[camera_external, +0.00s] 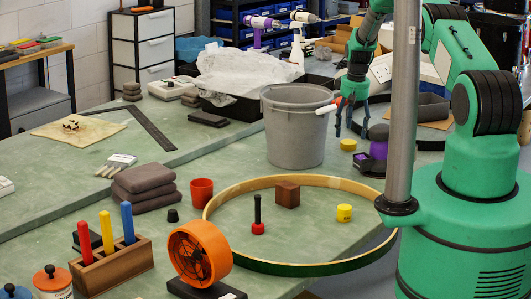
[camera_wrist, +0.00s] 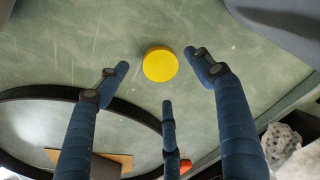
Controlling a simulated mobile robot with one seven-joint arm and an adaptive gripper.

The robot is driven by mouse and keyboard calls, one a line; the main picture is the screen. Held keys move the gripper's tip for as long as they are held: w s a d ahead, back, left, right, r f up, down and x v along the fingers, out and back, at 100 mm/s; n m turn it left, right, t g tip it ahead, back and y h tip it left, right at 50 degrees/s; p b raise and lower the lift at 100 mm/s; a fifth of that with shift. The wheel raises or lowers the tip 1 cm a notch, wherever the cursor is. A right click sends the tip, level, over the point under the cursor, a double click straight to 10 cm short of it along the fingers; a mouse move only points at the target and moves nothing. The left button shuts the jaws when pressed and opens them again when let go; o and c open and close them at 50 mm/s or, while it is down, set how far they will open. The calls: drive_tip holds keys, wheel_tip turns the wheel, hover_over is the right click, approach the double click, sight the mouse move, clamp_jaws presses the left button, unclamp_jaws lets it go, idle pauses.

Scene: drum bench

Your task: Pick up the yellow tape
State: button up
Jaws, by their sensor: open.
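A round yellow piece (camera_external: 348,144), which looks like the yellow tape, lies flat on the green bench just right of the grey bucket. In the wrist view, the yellow tape (camera_wrist: 160,64) shows from above as a plain disc. My gripper (camera_external: 352,127) is open, with its blue fingers pointing down above the tape. In the wrist view the fingertips of my gripper (camera_wrist: 159,76) spread around the disc with gaps and hold nothing. A second yellow cylinder (camera_external: 344,212), with a marking on its side, stands inside the large wooden hoop.
The grey bucket (camera_external: 295,125) stands close left of my gripper. A purple and black object (camera_external: 374,155) sits just right of the tape. A dark hoop (camera_wrist: 40,92) lies close by in the wrist view. The large hoop (camera_external: 222,252) lies nearer the front.

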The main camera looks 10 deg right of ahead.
sight(348, 142)
drive_tip(key=shift+w+a+f+p, duration=0.1)
drive_tip(key=shift+w+f+p, duration=0.1)
drive_tip(key=shift+f, duration=0.85)
drive_tip(key=shift+w+a+f+p, duration=0.1)
drive_tip(key=shift+f+p, duration=0.05)
drive_tip(key=shift+f, duration=0.9)
drive_tip(key=shift+s, duration=0.1)
drive_tip(key=c, duration=1.2)
